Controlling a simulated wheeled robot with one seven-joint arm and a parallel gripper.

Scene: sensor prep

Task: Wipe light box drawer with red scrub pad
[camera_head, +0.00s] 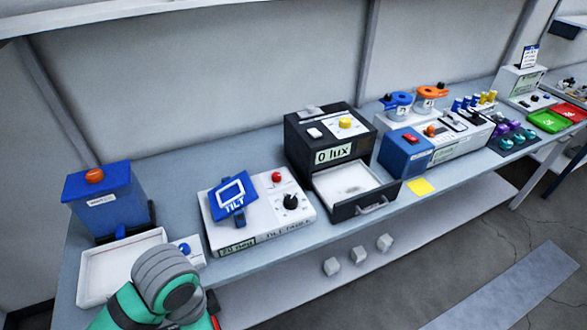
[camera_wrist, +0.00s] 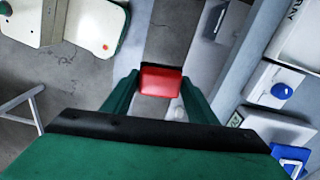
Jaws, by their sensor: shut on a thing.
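The light box (camera_head: 331,137) is a black case marked "0 lux" on the bench. Its drawer (camera_head: 356,188) is pulled out, showing a pale inside floor with faint dark specks and a front handle. The red scrub pad (camera_wrist: 161,81) is between the green fingers of my gripper (camera_wrist: 160,88) in the wrist view, and the gripper is shut on it. In the head view my green and grey arm is at the bottom left, in front of the bench. A small red bit shows beside it; the fingers are mostly hidden there. The pad is well away from the drawer.
A tilt device (camera_head: 257,213) stands left of the light box. A white tray (camera_head: 112,266) and blue box (camera_head: 104,200) are at the left end. A yellow note (camera_head: 419,187) and blue-and-white device (camera_head: 405,151) are right of the drawer. Grey cubes (camera_head: 358,254) sit on the lower shelf.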

